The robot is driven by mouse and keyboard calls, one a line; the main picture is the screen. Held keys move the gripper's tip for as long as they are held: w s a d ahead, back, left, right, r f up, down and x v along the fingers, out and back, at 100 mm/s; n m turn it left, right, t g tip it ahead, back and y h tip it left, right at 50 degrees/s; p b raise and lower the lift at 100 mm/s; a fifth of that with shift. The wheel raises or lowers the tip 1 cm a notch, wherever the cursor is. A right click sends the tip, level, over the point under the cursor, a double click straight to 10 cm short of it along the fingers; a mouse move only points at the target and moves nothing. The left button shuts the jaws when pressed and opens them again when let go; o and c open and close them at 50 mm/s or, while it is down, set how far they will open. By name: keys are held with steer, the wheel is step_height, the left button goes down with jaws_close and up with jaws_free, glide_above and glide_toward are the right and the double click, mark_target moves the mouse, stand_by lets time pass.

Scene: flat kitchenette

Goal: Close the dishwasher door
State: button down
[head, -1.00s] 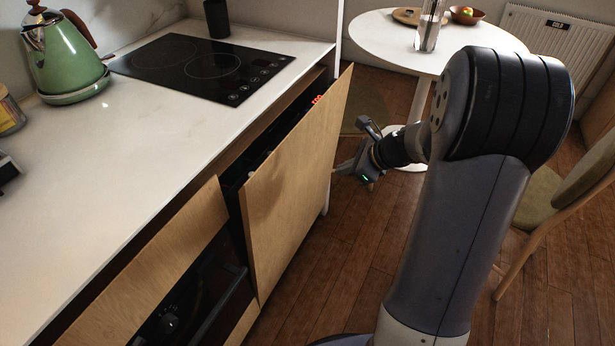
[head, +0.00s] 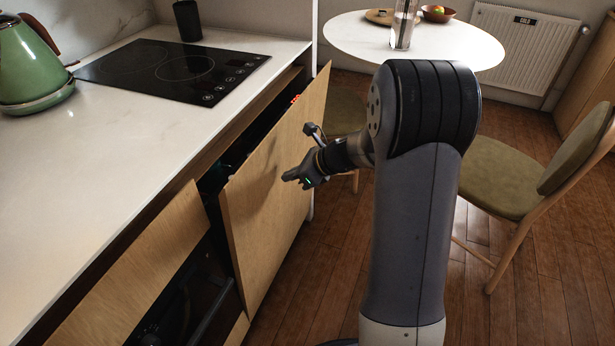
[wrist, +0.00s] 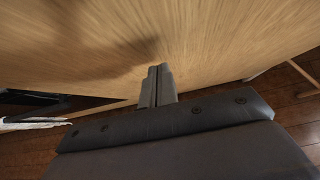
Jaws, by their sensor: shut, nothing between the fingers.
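The dishwasher door (head: 262,190) is a light wood panel under the counter, tilted a little outward at its top. A dark gap shows behind its upper edge, with a small red light near the top right corner. My gripper (head: 286,178) is in front of the outer face of the door, its fingers pointing at the wood. In the wrist view the shut, empty fingers (wrist: 159,72) reach toward the door's wood face (wrist: 215,45). I cannot tell whether the fingertips touch it.
The white counter (head: 100,160) runs above the door and carries a black cooktop (head: 170,68) and a green kettle (head: 30,65). A round white table (head: 430,42) stands behind. A chair (head: 510,175) stands at the right. Wood floor (head: 320,270) lies open beside the door.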

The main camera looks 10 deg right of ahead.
steer(key=shift+w+a, duration=0.45)
steer(key=shift+a, duration=0.15)
steer(key=shift+r, duration=0.1)
